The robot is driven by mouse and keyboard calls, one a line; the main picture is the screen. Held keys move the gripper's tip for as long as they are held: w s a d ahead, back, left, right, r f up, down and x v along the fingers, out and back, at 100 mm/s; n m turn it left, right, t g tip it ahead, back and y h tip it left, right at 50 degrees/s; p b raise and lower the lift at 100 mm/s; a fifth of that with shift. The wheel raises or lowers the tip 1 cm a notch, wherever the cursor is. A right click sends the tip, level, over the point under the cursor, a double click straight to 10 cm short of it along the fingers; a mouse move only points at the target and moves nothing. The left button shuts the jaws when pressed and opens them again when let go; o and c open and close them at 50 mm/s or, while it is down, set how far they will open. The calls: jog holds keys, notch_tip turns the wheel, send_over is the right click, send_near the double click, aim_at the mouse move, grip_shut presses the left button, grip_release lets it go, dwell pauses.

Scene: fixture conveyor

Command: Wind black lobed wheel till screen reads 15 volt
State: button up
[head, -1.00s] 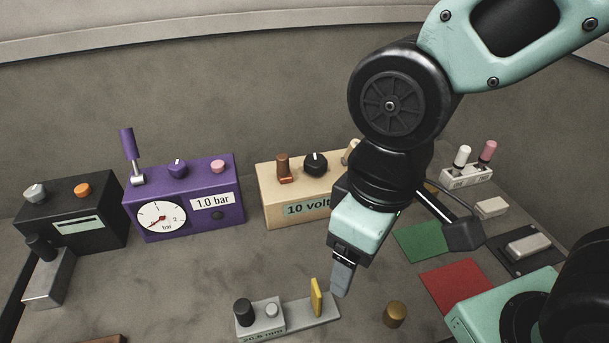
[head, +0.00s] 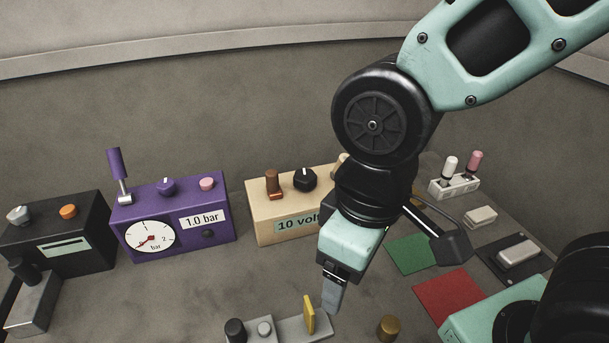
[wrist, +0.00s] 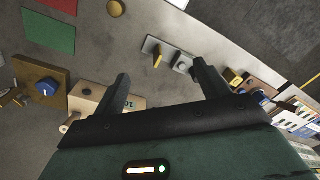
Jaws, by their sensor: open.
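The black lobed wheel (head: 305,180) sits on top of the cream box (head: 262,222) in the head view. The box's front screen (head: 297,223) reads "10 volt", its right end cut off by my arm. A brown knob or switch (head: 273,184) stands left of the wheel. My gripper (head: 331,295) points down in front of the box, apart from it and empty. In the wrist view my gripper (wrist: 160,85) shows two fingers spread wide open. The cream box (wrist: 88,98) is partly hidden there behind a finger.
A purple box with a gauge (head: 175,248) and a black box (head: 85,230) stand to the left. A grey fixture with a yellow plate (head: 309,314) lies below my gripper, with a brass knob (head: 388,328) beside it. Green (head: 410,254) and red (head: 448,297) mats lie right.

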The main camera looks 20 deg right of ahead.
dwell(0.3)
jog(key=n+t+p, duration=0.5)
jog(key=n+p, duration=0.2)
jog(key=n, duration=2.2)
send_over(304, 174)
jog(key=s, duration=0.6)
jog(key=b+x, duration=0.1)
jog(key=x, duration=0.4)
jog(key=b+x, duration=0.2)
jog(key=x, duration=0.3)
jog(key=d+b+x, duration=0.1)
jog(key=x, duration=0.5)
jog(key=shift+s+f+b, duration=0.3)
jog(key=shift+b, duration=0.1)
jog(key=c, duration=1)
